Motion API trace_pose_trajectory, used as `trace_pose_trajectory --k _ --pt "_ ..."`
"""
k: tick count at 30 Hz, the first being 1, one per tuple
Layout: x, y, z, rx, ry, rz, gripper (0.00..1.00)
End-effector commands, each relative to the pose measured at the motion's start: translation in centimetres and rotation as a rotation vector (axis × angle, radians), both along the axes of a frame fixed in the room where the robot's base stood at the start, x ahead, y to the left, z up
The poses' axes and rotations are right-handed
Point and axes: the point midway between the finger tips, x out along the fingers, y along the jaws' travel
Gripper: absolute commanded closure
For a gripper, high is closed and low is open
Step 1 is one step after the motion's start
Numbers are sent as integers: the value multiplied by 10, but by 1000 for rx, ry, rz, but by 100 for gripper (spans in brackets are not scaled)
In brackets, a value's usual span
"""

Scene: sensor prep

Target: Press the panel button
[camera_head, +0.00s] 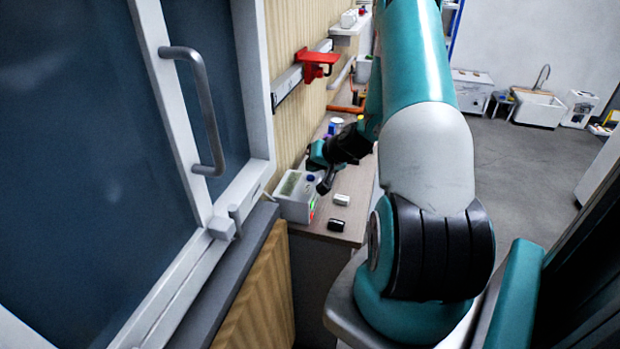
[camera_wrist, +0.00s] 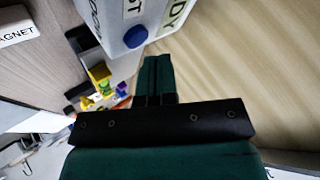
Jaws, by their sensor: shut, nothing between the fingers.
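The panel is a light grey-white box (camera_head: 297,208) on the bench against the wall, with a greenish face on top and a small blue button (camera_head: 310,178). In the wrist view the box (camera_wrist: 112,22) is at the top, with dark lettering on its labels, and the round blue button (camera_wrist: 135,36) faces me. My gripper (camera_head: 323,188) is shut and empty, right beside the box. In the wrist view its closed fingers (camera_wrist: 158,60) end just below and right of the button. They appear apart from it, though the exact gap is hard to tell.
A white block (camera_head: 341,199) and a dark block (camera_head: 336,225) lie on the bench near the box. A white block lettered "MAGNET" (camera_wrist: 14,30) shows in the wrist view. A red bracket (camera_head: 317,63) is on the wall. A glazed panel with a handle (camera_head: 203,110) stands at left.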

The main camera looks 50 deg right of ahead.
Motion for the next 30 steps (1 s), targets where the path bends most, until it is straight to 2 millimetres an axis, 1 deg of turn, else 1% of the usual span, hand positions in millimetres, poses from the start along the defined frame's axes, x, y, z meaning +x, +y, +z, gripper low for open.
trace_pose_trajectory --k 15,24,30 --pt "0 0 0 0 0 0 100" --pt "1 0 -9 0 0 0 100" --pt "1 0 -8 0 0 0 100"
